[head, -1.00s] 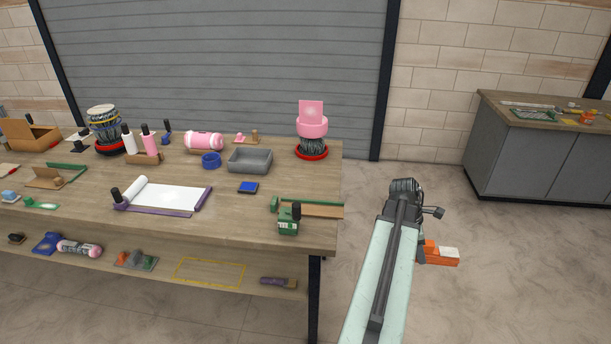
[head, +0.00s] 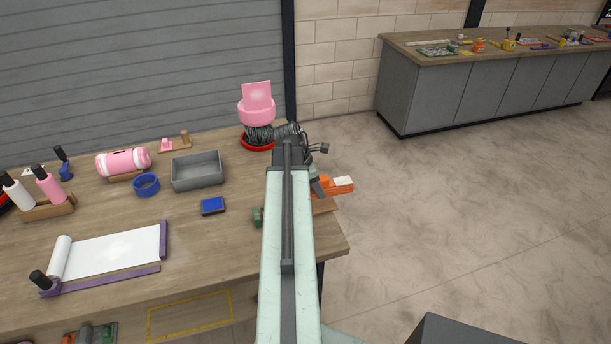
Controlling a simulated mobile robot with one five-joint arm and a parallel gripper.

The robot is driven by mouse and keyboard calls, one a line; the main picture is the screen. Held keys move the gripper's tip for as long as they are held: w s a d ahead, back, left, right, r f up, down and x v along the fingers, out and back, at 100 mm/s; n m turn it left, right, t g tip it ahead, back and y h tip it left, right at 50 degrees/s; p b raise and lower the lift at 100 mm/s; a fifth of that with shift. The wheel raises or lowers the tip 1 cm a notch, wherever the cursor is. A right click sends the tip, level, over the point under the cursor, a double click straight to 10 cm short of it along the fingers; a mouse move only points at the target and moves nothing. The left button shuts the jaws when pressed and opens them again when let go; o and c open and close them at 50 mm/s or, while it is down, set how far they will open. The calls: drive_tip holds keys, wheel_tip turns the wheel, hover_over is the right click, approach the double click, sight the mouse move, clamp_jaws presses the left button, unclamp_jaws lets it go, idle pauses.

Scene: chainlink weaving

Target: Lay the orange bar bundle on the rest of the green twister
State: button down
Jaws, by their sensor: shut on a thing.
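The orange bar bundle (head: 333,188) shows just right of my arm's end, with a pale patch on top. My gripper (head: 318,188) is shut on it; its fingertips are partly hidden. The bundle appears above or beside the table's right end; its exact height cannot be told. The green twister (head: 257,217) is at the right end of the table, mostly hidden behind my arm. Only a small green part shows on the arm's left side. Its rest is hidden, though a strip of brown board shows right of the arm.
A blue pad (head: 213,205), a grey tray (head: 198,171) and a blue ring (head: 146,185) lie left of my arm. A pink-topped wire spool (head: 257,112) on a red base stands at the table's back right. The floor on the right is open.

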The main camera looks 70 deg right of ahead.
sight(315, 196)
drive_tip(key=shift+w, duration=0.15)
drive_tip(key=shift+n, duration=0.3)
drive_tip(key=r+p, duration=0.5)
drive_tip(key=shift+a, duration=0.3)
drive_tip(key=shift+f+b, duration=0.35)
drive_tip(key=shift+f, duration=0.1)
wheel_tip(315, 196, down, 8)
drive_tip(key=b, duration=0.7)
drive_tip(key=shift+b, duration=0.4)
drive_tip(key=shift+f+b, duration=0.2)
drive_tip(key=shift+b, duration=0.15)
drive_tip(key=c, duration=0.7)
unclamp_jaws()
drive_tip(key=shift+w, duration=0.1)
